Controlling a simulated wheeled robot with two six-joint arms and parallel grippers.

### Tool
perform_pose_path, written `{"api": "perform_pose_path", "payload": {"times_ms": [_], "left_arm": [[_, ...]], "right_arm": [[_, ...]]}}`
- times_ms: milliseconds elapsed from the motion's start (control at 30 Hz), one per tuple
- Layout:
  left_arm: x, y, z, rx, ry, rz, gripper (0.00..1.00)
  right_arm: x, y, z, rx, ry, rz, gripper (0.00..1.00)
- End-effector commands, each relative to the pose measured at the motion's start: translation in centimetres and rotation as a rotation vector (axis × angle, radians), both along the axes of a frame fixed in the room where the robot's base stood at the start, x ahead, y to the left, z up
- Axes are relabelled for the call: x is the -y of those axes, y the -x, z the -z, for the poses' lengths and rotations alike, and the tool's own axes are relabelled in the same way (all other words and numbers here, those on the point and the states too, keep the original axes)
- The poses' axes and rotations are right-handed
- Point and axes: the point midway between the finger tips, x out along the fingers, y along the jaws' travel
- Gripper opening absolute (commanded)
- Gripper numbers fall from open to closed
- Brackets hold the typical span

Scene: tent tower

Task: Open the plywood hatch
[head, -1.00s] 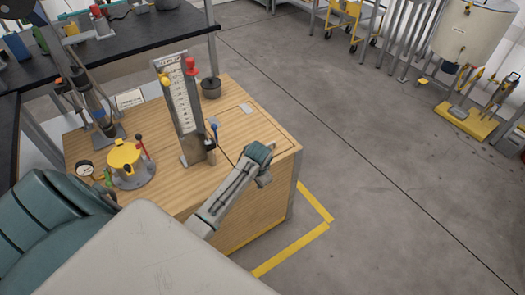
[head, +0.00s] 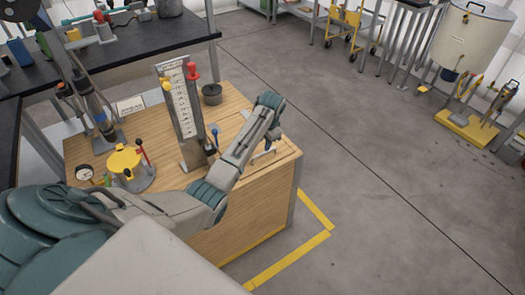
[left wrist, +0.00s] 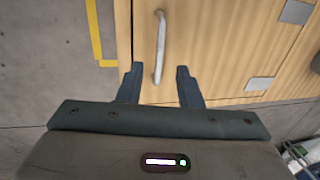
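The plywood hatch (left wrist: 225,45) is a flat panel in the top of the wooden cabinet, and it lies closed. It also shows in the head view (head: 235,122), partly hidden by my left arm. Its pale metal bar handle (left wrist: 160,45) stands near the edge by the floor side. My left gripper (left wrist: 160,69) is open and empty above the hatch. The near end of the handle appears between its fingertips in the left wrist view; I cannot tell how far below them it is. In the head view my left gripper (head: 272,138) points down near the cabinet's right edge. My right gripper is not in view.
Two metal hinge plates (left wrist: 260,84) lie across the panel from the handle. A gauge board (head: 185,112), a yellow-topped device (head: 126,162) and a dark pot (head: 211,94) stand on the cabinet. Yellow tape (head: 290,258) marks the floor.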

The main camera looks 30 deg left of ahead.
Motion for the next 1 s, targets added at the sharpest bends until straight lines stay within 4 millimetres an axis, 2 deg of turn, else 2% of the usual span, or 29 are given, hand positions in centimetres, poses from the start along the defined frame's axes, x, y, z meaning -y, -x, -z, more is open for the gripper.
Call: {"api": "perform_pose_path", "payload": {"times_ms": [100, 300, 500, 733, 767, 900, 1000], "left_arm": [[-0.4, -0.1, 2.4, -0.003, 0.001, -0.001, 0.32], [-0.9, -0.4, 5.2, -0.001, 0.0, 0.0, 0.32], [-1.1, -0.4, 6.3, 0.001, 0.0, 0.0, 0.32], [-1.1, -0.5, 6.3, 0.001, -0.001, 0.0, 0.32], [-1.1, -0.5, 6.3, 0.001, -0.001, 0.0, 0.29], [-1.1, -0.5, 6.3, 0.001, -0.001, 0.0, 0.01], [-1.1, -0.5, 6.3, 0.001, -0.001, 0.0, 0.0]], "right_arm": [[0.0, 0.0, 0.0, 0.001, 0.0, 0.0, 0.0], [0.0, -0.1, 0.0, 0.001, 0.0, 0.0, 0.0], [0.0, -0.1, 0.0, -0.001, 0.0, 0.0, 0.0], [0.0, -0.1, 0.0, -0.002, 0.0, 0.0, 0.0], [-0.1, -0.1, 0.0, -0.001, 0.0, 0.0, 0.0], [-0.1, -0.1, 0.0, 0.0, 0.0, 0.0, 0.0], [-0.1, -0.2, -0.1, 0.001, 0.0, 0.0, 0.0]]}}
